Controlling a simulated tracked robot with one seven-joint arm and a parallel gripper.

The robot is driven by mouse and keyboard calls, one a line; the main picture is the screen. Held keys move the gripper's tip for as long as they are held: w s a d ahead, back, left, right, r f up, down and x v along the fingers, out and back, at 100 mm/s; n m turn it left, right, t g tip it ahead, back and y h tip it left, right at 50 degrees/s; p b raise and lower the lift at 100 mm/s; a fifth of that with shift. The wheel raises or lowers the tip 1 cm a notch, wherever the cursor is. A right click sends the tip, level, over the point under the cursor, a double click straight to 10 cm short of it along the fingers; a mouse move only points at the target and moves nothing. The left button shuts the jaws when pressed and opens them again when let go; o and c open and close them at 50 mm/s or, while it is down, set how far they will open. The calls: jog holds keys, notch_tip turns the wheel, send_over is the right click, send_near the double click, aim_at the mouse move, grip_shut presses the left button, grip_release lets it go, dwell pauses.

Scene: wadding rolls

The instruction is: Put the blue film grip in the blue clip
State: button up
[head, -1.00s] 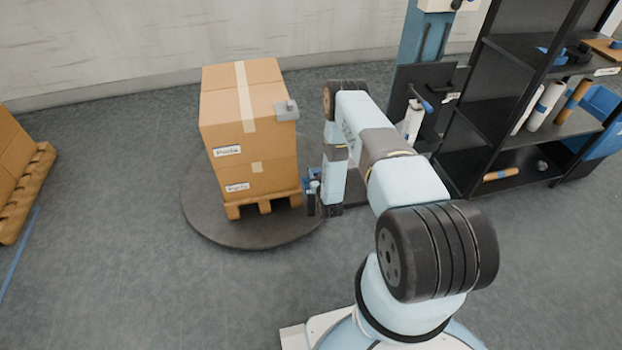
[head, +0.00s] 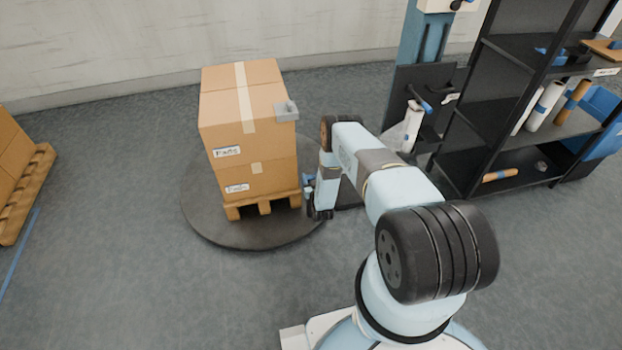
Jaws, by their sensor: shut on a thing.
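My gripper (head: 318,213) points down, low beside the right side of the pallet, at the turntable's edge. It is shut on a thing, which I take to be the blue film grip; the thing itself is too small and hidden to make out. A small blue part (head: 308,179) shows just left of my wrist, close to the pallet's right side. It may be the blue clip, but I cannot tell. Pale clear film (head: 395,136) spreads from the white film roll (head: 412,125) toward my arm, which hides the rest.
Taped cartons (head: 238,135) stand on a wooden pallet (head: 262,207) on the round turntable (head: 215,225). A black shelf (head: 500,110) with rolls stands right. Floor in front is clear.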

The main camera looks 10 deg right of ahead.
jog(key=shift+f, duration=0.6)
jog(key=o, duration=1)
jog(key=shift+r, duration=0.5)
jog(key=s, duration=0.8)
jog(key=s+r, duration=0.1)
jog(key=s, duration=0.3)
